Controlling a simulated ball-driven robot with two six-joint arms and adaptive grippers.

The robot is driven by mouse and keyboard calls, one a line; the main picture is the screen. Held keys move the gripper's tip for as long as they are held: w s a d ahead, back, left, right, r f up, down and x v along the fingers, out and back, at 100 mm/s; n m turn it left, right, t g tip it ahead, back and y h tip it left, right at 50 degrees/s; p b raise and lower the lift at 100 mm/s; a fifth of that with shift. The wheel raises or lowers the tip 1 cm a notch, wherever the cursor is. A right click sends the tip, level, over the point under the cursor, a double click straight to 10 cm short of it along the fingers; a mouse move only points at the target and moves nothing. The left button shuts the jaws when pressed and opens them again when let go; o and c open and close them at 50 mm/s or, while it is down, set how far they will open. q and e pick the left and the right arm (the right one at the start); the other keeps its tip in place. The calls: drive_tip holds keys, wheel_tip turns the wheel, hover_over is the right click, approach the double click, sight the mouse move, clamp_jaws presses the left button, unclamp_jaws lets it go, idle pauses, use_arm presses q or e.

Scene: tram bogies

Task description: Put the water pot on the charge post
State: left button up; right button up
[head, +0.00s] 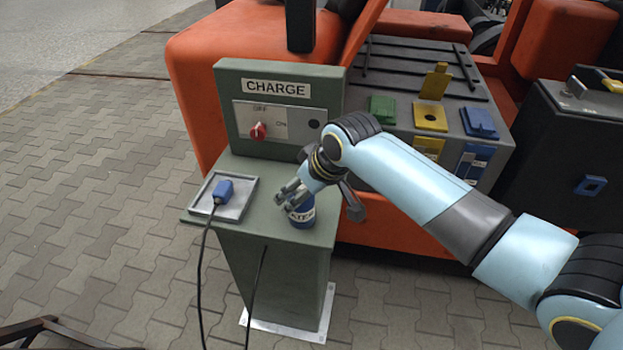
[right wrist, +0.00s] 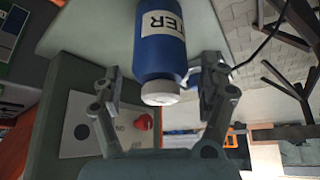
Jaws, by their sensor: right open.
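The water pot is a blue bottle (head: 301,217) with a white label, standing on the green top of the charge post (head: 275,190), near its front right edge. In the right wrist view the bottle (right wrist: 161,50) shows its white cap towards me, and its far end runs out of the picture. My right gripper (head: 318,203) is over the bottle and partly hides it in the head view. In the right wrist view its two open fingers (right wrist: 162,75) stand on either side of the bottle's cap end, with gaps visible. My left gripper is not in view.
A grey tray (head: 196,207) with a blue plug (head: 223,191) and black cable lies left on the post top. Behind stands the CHARGE panel (head: 330,85) with a red knob (head: 258,131). An orange bogie (head: 200,60) and a dark box with coloured flaps (head: 400,80) are behind.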

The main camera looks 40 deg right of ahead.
drive_tip(key=p+v, duration=0.1)
drive_tip(key=v, duration=1)
